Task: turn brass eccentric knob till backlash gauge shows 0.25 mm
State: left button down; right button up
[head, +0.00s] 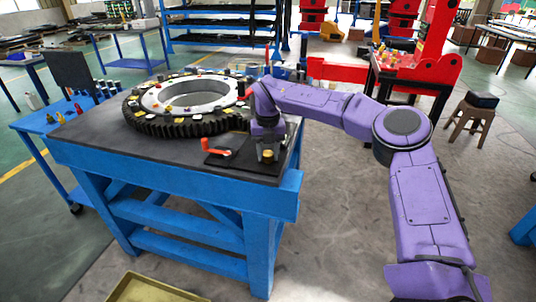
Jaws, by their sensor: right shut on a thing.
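My right gripper (267,146) points down at the right front corner of the dark-topped blue bench. It is shut on the small brass eccentric knob (267,156), whose upper part the gripper hides. The knob sits on a black plate (236,163) beside a red-handled lever (216,148). A large black toothed ring (186,125) with a pale inner ring lies flat behind the plate. I cannot make out the backlash gauge or its reading. My left gripper is not in view.
The bench (110,148) has free top at its left front. A blue side table (62,122) with small coloured tools stands left. A yellowish tray (150,288) is on the floor in front. A wooden stool (470,122) stands right, beyond open floor.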

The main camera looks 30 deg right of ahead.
aim_at(268, 153)
dwell(0.4)
jog(key=o, duration=1.1)
jog(key=shift+c, duration=0.2)
notch_tip(268, 153, up, 11)
jog(key=shift+f, duration=0.15)
